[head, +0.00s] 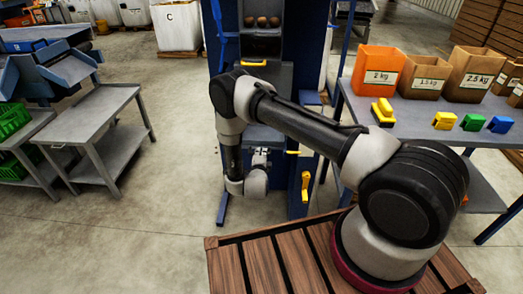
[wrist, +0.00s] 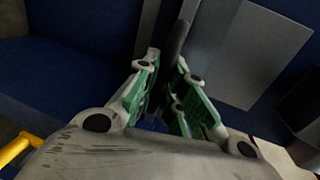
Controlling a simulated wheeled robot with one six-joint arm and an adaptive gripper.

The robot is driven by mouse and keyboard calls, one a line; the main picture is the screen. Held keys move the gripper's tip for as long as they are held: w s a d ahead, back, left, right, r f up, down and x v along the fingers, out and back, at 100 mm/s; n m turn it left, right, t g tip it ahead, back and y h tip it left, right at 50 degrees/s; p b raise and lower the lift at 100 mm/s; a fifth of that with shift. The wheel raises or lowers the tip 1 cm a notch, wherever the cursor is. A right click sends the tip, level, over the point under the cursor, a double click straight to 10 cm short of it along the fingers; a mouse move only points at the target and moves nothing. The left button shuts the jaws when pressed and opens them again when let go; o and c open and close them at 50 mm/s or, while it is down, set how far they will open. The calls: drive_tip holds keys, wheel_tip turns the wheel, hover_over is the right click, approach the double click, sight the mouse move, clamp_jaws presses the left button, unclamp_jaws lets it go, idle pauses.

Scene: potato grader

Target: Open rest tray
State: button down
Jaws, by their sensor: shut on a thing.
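The blue grader machine (head: 223,35) stands ahead with several potatoes (head: 262,21) on its upper shelf. My gripper (head: 261,157) is low at its front, partly hidden by my own arm. In the wrist view my gripper (wrist: 168,100) has its green-padded fingers closed around a narrow dark upright part (wrist: 178,42), against blue and grey panels. I cannot tell for certain that this part is the rest tray's handle. How far the tray is open does not show.
A yellow handle (head: 305,187) is at the machine's lower right; another yellow handle (head: 253,63) is higher up. A table (head: 400,108) with boxes stands right, and a grey bench (head: 105,105) left. Floor between bench and machine is clear.

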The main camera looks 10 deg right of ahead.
drive_tip(key=f+v, duration=0.3)
drive_tip(key=v, duration=1.3)
drive_tip(key=shift+s+f, duration=0.2)
drive_tip(key=shift+s, duration=0.15)
drive_tip(key=shift+a, duration=0.15)
drive_tip(key=c, duration=1.5)
unclamp_jaws()
